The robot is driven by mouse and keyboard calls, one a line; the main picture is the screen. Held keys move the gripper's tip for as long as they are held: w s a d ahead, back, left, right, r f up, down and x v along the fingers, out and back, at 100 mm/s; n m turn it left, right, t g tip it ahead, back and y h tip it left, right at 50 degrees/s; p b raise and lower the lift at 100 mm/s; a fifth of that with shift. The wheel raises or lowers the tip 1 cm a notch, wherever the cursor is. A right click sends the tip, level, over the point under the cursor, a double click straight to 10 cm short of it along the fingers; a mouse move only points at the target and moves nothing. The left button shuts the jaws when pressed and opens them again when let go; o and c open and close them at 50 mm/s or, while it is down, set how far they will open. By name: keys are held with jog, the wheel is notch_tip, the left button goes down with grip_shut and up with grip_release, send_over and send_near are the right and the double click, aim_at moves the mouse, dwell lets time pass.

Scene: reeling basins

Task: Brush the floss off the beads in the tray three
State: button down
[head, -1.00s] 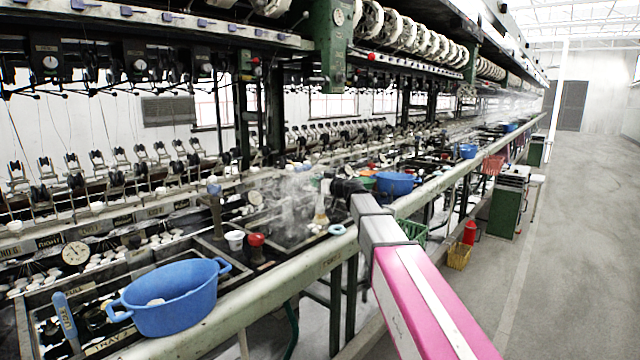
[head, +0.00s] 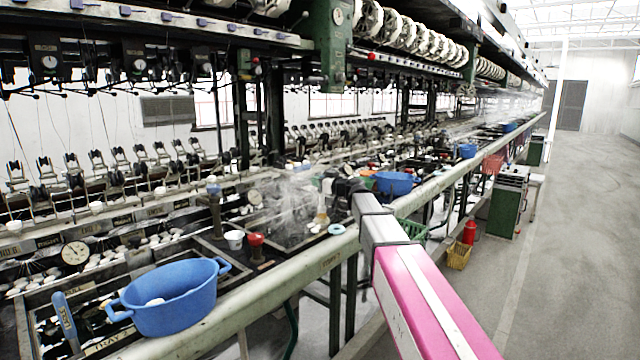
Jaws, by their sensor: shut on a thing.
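My gripper (head: 328,186) is at the end of my arm, over the steaming tray (head: 290,238) in the middle of the bench. It is shut on a brush (head: 321,212) with a pale handle and bristle end, which hangs down at the tray's near right part. Steam blurs the tray. The beads and floss in it are too small to tell apart. A label on the bench rail below this tray is too small to read surely. A tray at the front left (head: 100,345) has a label that seems to read "TRAY 2".
A blue two-handled basin (head: 175,298) stands on the front-left rail with a white piece inside. A white cup (head: 234,240), a red-topped knob (head: 256,240) and a pale blue ring (head: 337,229) are near the steaming tray. Another blue basin (head: 397,184) stands beyond my arm.

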notch_tip(320, 180, up, 11)
jog(key=s, duration=0.1)
dwell(2.7)
dwell(1.1)
